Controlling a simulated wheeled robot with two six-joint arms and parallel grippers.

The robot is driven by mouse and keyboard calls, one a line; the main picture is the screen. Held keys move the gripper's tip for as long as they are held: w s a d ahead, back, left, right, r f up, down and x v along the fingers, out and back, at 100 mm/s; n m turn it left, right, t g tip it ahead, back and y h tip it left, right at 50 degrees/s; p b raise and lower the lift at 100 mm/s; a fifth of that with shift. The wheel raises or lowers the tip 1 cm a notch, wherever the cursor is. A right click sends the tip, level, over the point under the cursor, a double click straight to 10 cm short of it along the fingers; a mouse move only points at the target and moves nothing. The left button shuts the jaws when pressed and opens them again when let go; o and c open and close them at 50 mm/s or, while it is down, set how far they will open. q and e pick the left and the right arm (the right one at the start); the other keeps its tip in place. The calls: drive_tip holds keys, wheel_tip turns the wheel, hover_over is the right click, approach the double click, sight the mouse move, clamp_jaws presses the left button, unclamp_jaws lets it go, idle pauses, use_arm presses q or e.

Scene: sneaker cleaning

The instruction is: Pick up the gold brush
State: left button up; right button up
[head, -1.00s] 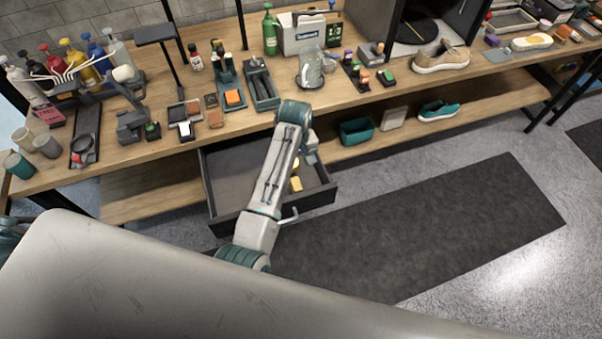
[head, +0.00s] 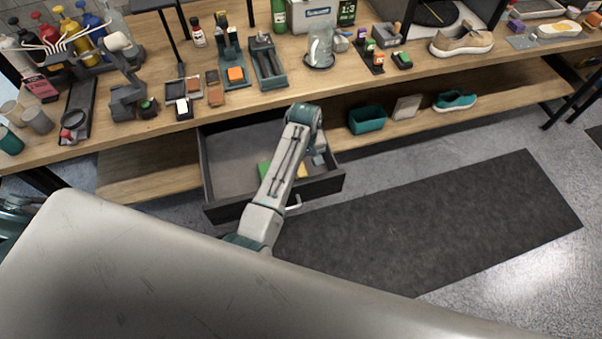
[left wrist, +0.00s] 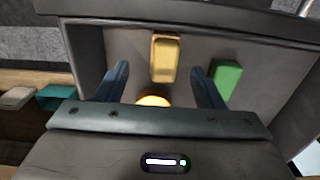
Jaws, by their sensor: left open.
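A gold, block-shaped piece (left wrist: 165,58), apparently the gold brush, lies in the open drawer (head: 222,160). In the left wrist view it is ahead of and between the fingers of my left gripper (left wrist: 159,70), which is open and holds nothing. A rounded yellow thing (left wrist: 153,100) shows nearer, partly hidden by my gripper body. A green block (left wrist: 226,80) lies beside the right finger. In the head view my arm covers part of the drawer; the green block (head: 263,170) and a bit of yellow (head: 302,171) show beside it. My right gripper is not in view.
The drawer's front wall (head: 318,188) and side walls enclose the pieces. The wooden bench (head: 330,86) above holds bottles, brushes and a tan shoe (head: 462,40). A teal bin (head: 367,119) stands on the lower shelf. A dark mat (head: 440,220) covers clear floor.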

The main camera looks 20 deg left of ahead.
use_arm(q)
wheel_tip(320, 180, down, 3)
drive_tip(key=shift+a+r, duration=0.1)
drive_tip(key=shift+r, duration=0.1)
drive_tip(key=f, duration=0.1)
drive_tip(key=f+p, duration=0.1)
drive_tip(key=f, duration=0.2)
drive_tip(key=shift+s+a+p, duration=0.1)
drive_tip(key=shift+a+p, duration=0.2)
drive_tip(key=shift+p, duration=0.1)
drive_tip(key=shift+f, duration=0.55)
drive_tip(key=c, duration=1.1)
drive_tip(key=shift+o, duration=0.2)
drive_tip(key=shift+r, duration=0.1)
wheel_tip(320, 180, up, 10)
drive_tip(key=shift+f+b, duration=0.1)
drive_tip(key=shift+b, duration=0.75)
drive_tip(key=o, duration=0.4)
drive_tip(key=shift+c, duration=1.5)
